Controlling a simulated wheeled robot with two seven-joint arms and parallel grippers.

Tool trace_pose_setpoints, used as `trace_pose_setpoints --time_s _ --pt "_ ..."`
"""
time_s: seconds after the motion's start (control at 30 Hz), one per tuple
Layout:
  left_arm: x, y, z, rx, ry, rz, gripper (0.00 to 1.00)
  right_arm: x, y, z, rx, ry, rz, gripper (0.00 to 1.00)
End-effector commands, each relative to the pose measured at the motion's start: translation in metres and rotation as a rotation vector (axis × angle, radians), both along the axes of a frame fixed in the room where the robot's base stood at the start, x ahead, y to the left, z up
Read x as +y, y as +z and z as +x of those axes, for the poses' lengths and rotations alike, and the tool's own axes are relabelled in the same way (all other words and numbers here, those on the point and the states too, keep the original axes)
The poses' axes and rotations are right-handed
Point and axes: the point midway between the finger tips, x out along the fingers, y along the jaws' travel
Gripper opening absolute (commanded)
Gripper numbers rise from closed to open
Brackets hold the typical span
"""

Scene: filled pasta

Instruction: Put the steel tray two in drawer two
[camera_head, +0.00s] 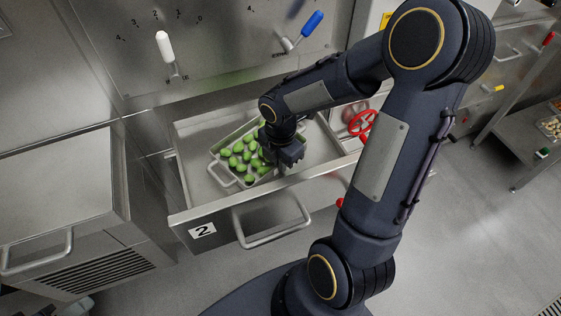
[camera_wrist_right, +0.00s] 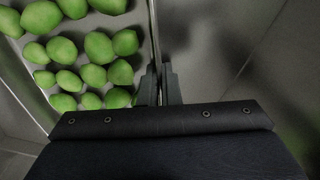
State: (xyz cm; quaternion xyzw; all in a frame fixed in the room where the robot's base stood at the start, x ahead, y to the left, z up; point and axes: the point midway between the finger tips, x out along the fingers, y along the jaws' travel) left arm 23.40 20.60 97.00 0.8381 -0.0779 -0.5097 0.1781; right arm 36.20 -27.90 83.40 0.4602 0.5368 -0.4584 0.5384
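The steel tray (camera_head: 214,160) holds several green filled pasta pieces (camera_head: 238,160) and is inside the open drawer two (camera_head: 222,217), in its left part. The drawer's front carries a "2" label. My right gripper (camera_head: 290,158) reaches down into the drawer at the tray's right side. In the wrist view its fingers (camera_wrist_right: 160,88) are close together around the thin upright edge of the tray (camera_wrist_right: 155,45), with the green pieces to the left. The gripper hides part of the tray's right side, and I cannot tell whether the tray touches the drawer floor. My left gripper is out of view.
A red valve wheel (camera_head: 361,123) is right of the drawer, partly behind my arm. A white lever (camera_head: 164,47) and a blue lever (camera_head: 311,24) stick out from the panel above. A steel cabinet (camera_head: 60,190) stands left. Drawer space (camera_head: 320,150) right of the gripper looks bare.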

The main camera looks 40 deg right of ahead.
Motion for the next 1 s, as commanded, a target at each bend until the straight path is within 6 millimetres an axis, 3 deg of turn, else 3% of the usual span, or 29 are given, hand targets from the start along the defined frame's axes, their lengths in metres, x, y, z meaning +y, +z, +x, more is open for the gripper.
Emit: trace_pose_setpoints --time_s 0.03,0.17,0.57,1.0 --pt "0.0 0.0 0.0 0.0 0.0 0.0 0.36 0.0 -0.001 0.0 0.0 0.0 0.0 0.07" --pt "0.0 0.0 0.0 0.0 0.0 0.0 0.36 0.0 -0.001 0.0 0.001 0.0 0.0 0.24" --pt "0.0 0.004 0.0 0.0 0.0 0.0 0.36 0.0 0.009 0.0 -0.001 -0.001 -0.001 0.25" --pt "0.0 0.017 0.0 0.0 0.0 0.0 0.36 0.0 0.097 0.0 -0.005 -0.001 0.0 0.25"
